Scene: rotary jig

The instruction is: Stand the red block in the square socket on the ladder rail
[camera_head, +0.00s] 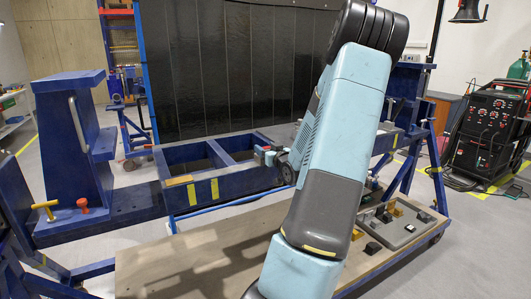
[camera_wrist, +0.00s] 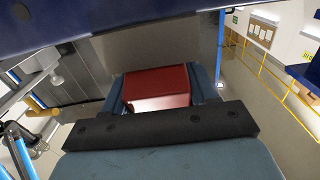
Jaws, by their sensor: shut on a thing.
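The red block (camera_wrist: 157,85) sits between the two fingers of my gripper (camera_wrist: 160,80) in the wrist view, and the gripper is shut on it. I cannot tell the gap between block and rail. No square socket can be made out on the rail. A dark blue beam (camera_wrist: 130,32) crosses the top of the wrist view, apart from the block in the picture.
An orange piece (camera_head: 178,180) lies on the rail's left end. A grey tray (camera_head: 408,236) with several dark and yellowish pieces is on the wooden board (camera_head: 190,262), right of my arm. A blue stand (camera_head: 66,135) is at left. A black curtain (camera_head: 230,70) hangs behind.

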